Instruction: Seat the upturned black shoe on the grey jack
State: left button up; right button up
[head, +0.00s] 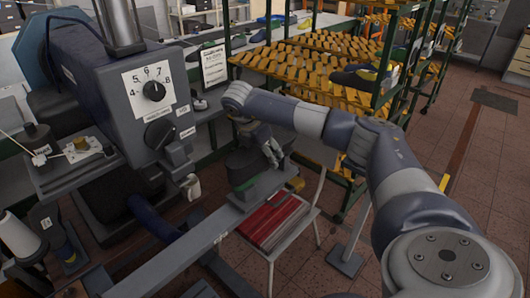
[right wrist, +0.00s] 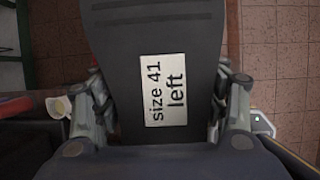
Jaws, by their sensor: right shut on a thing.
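The black shoe (head: 243,166) is upturned, above the end of the long grey arm of the jack (head: 205,232). Its dark sole shows in the right wrist view (right wrist: 206,60), with a white label reading "size 41 left". My right gripper (head: 262,148) is shut on the shoe, with one finger along each side of it. A green part shows under the shoe, just above the grey arm. Whether the shoe touches the jack is too small to tell. My left gripper is not in view.
A big grey machine with a dial (head: 153,91) stands close on the left. A chair with a red striped seat (head: 274,222) is just below the jack. A green rack with orange trays (head: 318,75) stands behind. Tiled floor on the right is open.

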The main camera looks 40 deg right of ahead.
dwell(0.8)
jog(key=o, duration=2)
jog(key=shift+c, duration=0.2)
jog(key=shift+a, duration=0.1)
jog(key=shift+s+f, duration=0.1)
jog(key=shift+f, duration=0.05)
jog(key=v, duration=1.2)
